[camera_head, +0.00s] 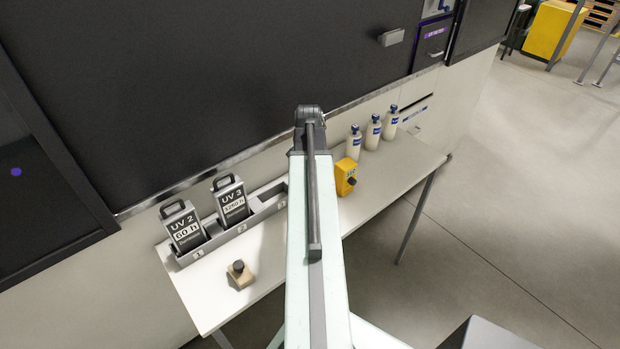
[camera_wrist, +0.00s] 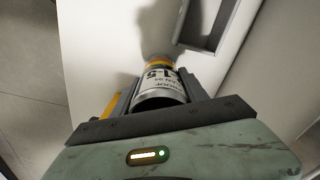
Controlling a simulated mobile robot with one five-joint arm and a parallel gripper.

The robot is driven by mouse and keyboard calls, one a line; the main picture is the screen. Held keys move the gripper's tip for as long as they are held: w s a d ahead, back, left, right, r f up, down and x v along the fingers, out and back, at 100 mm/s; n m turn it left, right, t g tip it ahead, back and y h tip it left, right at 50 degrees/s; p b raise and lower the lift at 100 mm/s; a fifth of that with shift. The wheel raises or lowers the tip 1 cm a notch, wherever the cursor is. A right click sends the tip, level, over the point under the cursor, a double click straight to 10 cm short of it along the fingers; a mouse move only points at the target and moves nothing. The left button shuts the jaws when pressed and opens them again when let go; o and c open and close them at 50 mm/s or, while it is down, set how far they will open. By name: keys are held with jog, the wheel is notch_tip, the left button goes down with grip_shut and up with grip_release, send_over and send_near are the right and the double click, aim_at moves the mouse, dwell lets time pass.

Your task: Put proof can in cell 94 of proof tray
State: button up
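A shadow falls on the white surface beyond the can. In the head view my arm hides the gripper and the can. I see no proof tray with numbered cells in either view.
The white bench (camera_head: 385,175) carries a grey rack (camera_head: 265,208) with UV 2 and UV 3 cartridges (camera_head: 231,199), a wooden stamp (camera_head: 240,274), a yellow box (camera_head: 345,177) and three white bottles (camera_head: 373,133). A dark machine panel stands behind. Open floor (camera_head: 500,220) lies to the right.

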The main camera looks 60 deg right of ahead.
jog(key=o, duration=0.4)
